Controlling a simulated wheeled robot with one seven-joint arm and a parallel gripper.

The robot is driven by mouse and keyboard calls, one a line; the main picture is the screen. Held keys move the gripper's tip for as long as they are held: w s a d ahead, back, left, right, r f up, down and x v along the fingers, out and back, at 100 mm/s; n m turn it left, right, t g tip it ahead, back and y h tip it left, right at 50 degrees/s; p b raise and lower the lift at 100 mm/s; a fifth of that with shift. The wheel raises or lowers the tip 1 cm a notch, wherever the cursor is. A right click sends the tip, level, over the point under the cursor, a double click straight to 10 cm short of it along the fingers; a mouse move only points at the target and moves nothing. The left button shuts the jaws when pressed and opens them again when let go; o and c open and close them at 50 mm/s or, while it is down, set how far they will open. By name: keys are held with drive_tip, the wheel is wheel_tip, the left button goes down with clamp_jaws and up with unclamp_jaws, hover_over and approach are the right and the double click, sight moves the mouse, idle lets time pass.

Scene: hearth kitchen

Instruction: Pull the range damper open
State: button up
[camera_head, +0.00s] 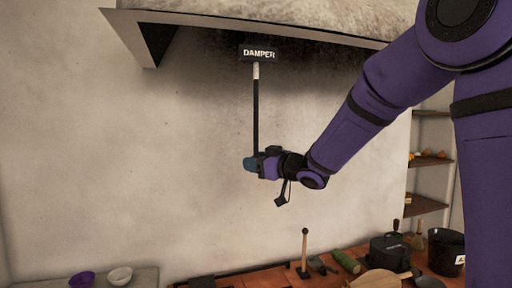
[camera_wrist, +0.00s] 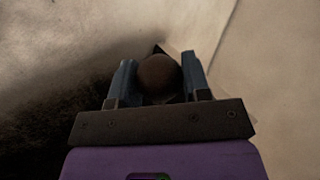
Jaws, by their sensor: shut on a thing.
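The damper shows in the head view as a dark vertical rod (camera_head: 256,112) with a pale upper section, hanging below a black sign (camera_head: 259,54) that reads DAMPER under the hood. My gripper (camera_head: 250,164) is at the rod's lower end, which it hides in the head view. In the wrist view a round brown knob (camera_wrist: 158,76) sits between the two fingers of my gripper (camera_wrist: 157,80), one finger on each side. The gripper is shut on this knob.
The range hood (camera_head: 230,22) overhangs above. Below are a brick-red top with a small upright wooden-handled tool (camera_head: 304,250), a green roll (camera_head: 346,262) and a dark bucket (camera_head: 446,252). Two bowls, one purple (camera_head: 82,279) and one pale (camera_head: 120,276), stand lower left. Shelves (camera_head: 430,161) are at right.

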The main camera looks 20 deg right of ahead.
drive_tip(key=shift+f, duration=1.15)
drive_tip(key=o, duration=1.3)
drive_tip(key=shift+r, duration=0.1)
drive_tip(key=shift+s+d, duration=0.1)
drive_tip(key=shift+s, duration=0.1)
drive_tip(key=v, duration=1)
drive_tip(key=shift+s+d, duration=0.15)
drive_tip(key=shift+s, duration=0.05)
